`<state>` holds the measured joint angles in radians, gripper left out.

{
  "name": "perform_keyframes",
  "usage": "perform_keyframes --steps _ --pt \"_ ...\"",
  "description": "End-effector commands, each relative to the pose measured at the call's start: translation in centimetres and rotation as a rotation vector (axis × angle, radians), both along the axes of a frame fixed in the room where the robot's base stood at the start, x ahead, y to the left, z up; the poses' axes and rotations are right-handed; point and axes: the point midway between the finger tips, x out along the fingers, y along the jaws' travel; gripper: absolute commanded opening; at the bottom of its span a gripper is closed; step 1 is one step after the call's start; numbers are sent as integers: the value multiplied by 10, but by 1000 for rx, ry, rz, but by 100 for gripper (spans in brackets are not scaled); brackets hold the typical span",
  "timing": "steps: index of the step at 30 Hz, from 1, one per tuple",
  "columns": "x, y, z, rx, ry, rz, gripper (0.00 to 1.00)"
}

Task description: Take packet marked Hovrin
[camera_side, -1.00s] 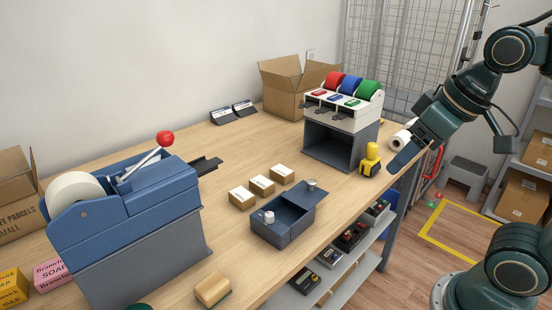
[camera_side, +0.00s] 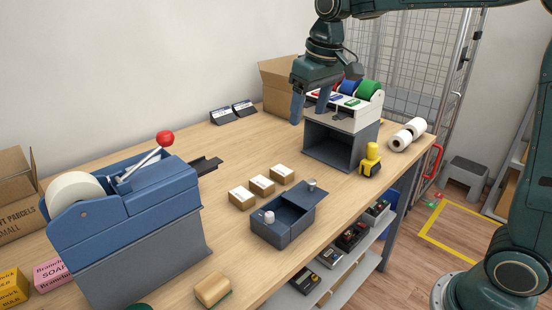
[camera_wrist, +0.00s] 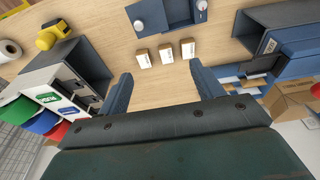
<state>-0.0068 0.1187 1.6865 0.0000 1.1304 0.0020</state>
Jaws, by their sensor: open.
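Three small tan packets with white labels stand in a row on the wooden counter: a left one (camera_side: 241,199), a middle one (camera_side: 262,186) and a right one (camera_side: 283,174). In the wrist view the packets also show as one at left (camera_wrist: 143,59), one in the middle (camera_wrist: 166,55) and one at right (camera_wrist: 188,49). The label writing is too small to read, so I cannot tell which is Hovrin. My gripper (camera_side: 310,110) is open and empty, high over the counter beside the tape dispenser. In the wrist view its fingers are spread, with the packets beyond the tips.
A dark blue box (camera_side: 272,234) with knobs sits just in front of the packets. The dispenser with coloured rolls (camera_side: 345,118) stands behind right, a yellow stamp (camera_side: 372,152) beside it. A blue lever machine (camera_side: 150,205) stands left. Bare counter lies behind the packets.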

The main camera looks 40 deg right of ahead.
Motion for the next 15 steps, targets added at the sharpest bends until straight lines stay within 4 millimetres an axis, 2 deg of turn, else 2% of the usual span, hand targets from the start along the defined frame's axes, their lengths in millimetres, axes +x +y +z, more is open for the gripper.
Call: perform_keyframes --steps 3,11,15 --pt "28 1 -13 0 34 1 66" --pt "81 2 -47 -1 99 2 66" --pt "107 3 -70 -1 134 2 66"
